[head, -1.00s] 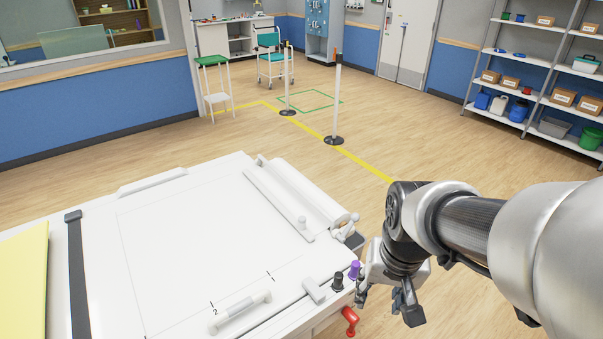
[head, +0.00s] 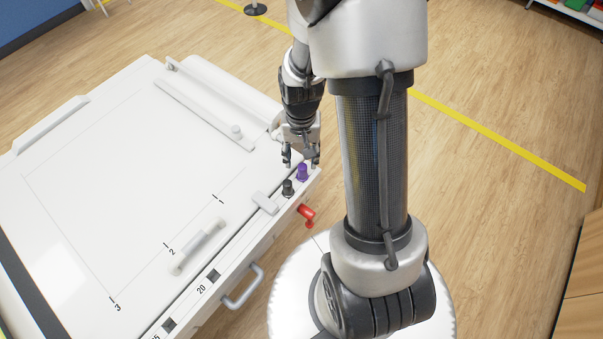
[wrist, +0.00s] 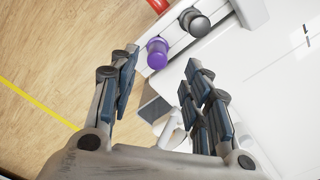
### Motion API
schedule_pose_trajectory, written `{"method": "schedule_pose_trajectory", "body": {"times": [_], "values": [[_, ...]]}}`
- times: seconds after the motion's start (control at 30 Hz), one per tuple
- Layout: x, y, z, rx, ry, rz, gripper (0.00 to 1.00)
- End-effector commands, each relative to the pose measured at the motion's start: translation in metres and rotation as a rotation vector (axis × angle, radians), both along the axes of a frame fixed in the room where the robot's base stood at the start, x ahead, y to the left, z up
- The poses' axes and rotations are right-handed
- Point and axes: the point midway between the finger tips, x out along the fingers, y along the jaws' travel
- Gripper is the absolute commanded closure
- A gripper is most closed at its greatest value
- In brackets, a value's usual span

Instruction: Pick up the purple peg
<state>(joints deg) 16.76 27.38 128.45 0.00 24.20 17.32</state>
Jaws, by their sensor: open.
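The purple peg (head: 302,172) stands upright near the right corner of the white table's front edge, beside a black peg (head: 288,187). My gripper (head: 301,162) is just behind the purple peg and points down. In the wrist view the purple peg (wrist: 157,52) shows beyond the fingertips, roughly between the two fingers but nearer the left one. The gripper (wrist: 160,75) is open with nothing between its fingers. The black peg (wrist: 195,22) lies up and right of the purple one in that view. Whether a finger touches the purple peg cannot be told.
A grey block (head: 265,203) sits left of the pegs. A red handle (head: 306,215) sticks out below the table edge (head: 250,248). A white bar handle (head: 198,246) and a long rail (head: 204,115) are on the tabletop. Open floor lies to the right.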

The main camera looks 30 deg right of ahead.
Motion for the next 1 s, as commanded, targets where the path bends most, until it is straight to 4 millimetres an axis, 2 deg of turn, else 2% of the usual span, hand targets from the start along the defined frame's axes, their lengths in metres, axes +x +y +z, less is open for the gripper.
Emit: {"method": "schedule_pose_trajectory", "body": {"times": [0.03,0.1,0.37,0.67,0.9,1.0], "values": [[-0.001,0.0,-0.011,0.001,0.003,0.0,0.56],[-0.001,0.0,-0.019,0.0,0.002,0.0,0.56],[-0.001,-0.001,-0.032,0.001,0.001,0.0,0.56],[-0.003,-0.003,-0.074,0.0,0.002,0.0,0.56],[-0.002,-0.003,-0.076,-0.001,-0.001,0.0,0.56],[-0.002,-0.003,-0.076,-0.001,-0.001,0.0,0.61]]}}
